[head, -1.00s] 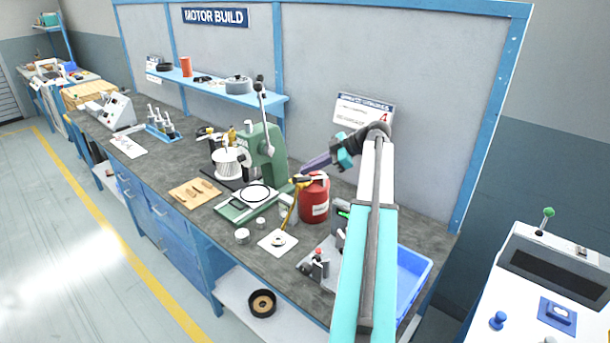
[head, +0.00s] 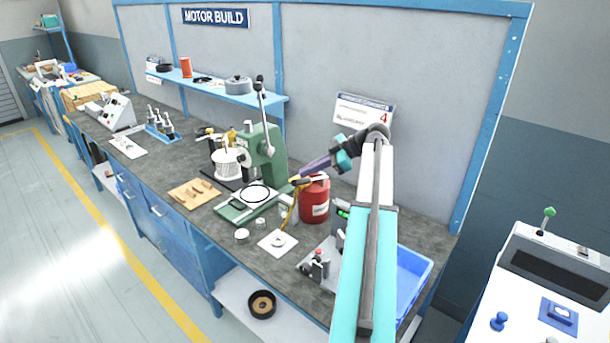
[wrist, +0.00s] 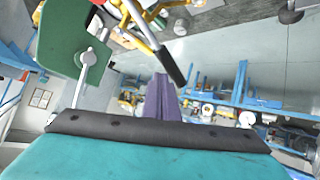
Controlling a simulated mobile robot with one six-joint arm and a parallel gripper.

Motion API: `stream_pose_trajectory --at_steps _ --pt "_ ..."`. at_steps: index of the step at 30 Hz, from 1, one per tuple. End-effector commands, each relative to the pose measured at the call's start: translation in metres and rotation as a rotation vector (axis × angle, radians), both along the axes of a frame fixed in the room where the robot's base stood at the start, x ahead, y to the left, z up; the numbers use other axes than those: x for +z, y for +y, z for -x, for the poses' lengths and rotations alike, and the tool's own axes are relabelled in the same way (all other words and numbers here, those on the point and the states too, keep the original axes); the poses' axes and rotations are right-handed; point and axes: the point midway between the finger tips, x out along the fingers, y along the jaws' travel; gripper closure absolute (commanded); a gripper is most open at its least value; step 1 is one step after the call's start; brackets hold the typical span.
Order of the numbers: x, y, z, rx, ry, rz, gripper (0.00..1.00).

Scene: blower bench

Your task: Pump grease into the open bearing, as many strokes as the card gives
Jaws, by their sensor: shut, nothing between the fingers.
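The red grease pump (head: 314,205) stands on the bench, with yellow fittings and a dark-ended lever (head: 298,181) on top. A yellow hose (head: 289,216) runs down from it towards the bearing (head: 278,241), a small ring on a white sheet. Whether the nozzle touches the bearing I cannot tell. My gripper (head: 304,171) is shut and empty, just above the lever. In the wrist view its purple fingers (wrist: 160,100) point towards the lever's black grip (wrist: 172,68); contact is unclear. The card (head: 364,112) on the back wall shows a red figure that looks like 4.
A green press (head: 266,155) stands close left of the pump. A small fixture (head: 318,265) and a blue bin (head: 414,272) are at the right. A wooden board (head: 194,193) and a white lid-like disc (head: 242,233) lie left of the bearing.

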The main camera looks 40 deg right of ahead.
Motion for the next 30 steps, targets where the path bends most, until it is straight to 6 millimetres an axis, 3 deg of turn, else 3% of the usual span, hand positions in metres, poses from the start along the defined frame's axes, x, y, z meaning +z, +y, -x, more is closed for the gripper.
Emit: stream_pose_trajectory --at_steps 30 --pt "-0.0079 0.004 0.0002 0.001 0.001 0.0 1.0"
